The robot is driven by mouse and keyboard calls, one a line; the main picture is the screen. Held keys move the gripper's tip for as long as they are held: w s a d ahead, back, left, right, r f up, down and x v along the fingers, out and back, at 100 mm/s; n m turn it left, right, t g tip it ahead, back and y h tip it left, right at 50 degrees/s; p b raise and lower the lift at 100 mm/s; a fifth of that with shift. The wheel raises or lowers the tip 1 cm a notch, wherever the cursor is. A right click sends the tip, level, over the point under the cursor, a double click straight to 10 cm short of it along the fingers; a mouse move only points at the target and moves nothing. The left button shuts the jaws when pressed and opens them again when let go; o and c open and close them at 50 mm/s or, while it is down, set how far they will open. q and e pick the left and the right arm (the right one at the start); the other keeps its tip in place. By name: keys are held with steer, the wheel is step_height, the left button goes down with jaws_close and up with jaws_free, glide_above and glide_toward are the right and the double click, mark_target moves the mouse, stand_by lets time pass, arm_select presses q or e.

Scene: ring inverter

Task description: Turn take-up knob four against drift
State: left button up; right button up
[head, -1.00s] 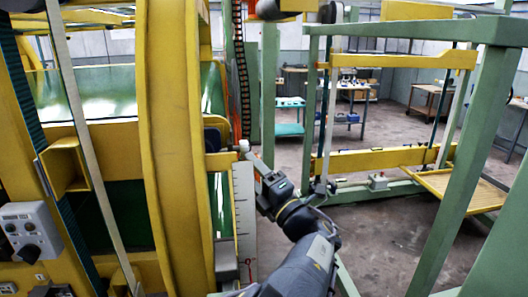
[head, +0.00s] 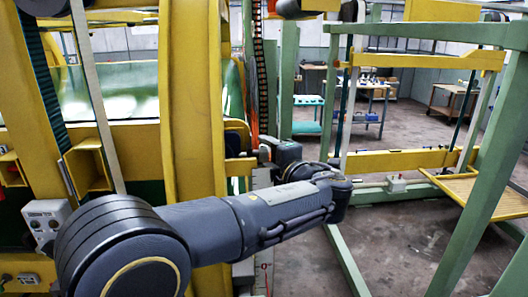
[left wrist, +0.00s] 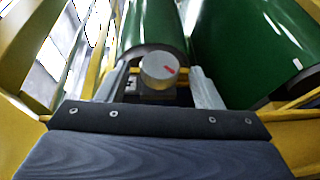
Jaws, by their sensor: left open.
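A round grey take-up knob (left wrist: 160,70) with a red mark on its face shows in the left wrist view. It stands between the two pale fingers of my left gripper (left wrist: 158,84), with a gap visible on each side. The fingers are open and do not appear to grip it. In the head view my left gripper (head: 268,149) reaches the edge of the yellow machine frame. I cannot make out the knob there, since the gripper and wrist cover that spot. No number on the knob is readable. My right gripper is not in view.
Green rollers (left wrist: 155,25) lie beyond the knob. A yellow column (head: 187,110) stands left of my gripper, and a grey control box (head: 46,222) is at far left. A green post frame (head: 478,150) stands at right. Floor is open between.

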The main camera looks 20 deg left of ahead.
arm_select(q)
steer(key=shift+x, duration=1.15)
steer(key=shift+c, duration=0.2)
steer(key=c, duration=1)
steer(key=shift+o, duration=0.2)
steer(key=n+t+y, duration=0.1)
steer(key=t+y, duration=0.1)
steer(key=shift+f+n+y+b, duration=0.1)
steer(key=shift+n+y+b, duration=0.2)
steer(key=shift+y, duration=0.1)
steer(key=shift+n+t+y, duration=0.4)
steer(key=shift+n+y, duration=0.6)
steer(key=shift+y, duration=0.4)
steer(key=shift+a, duration=0.1)
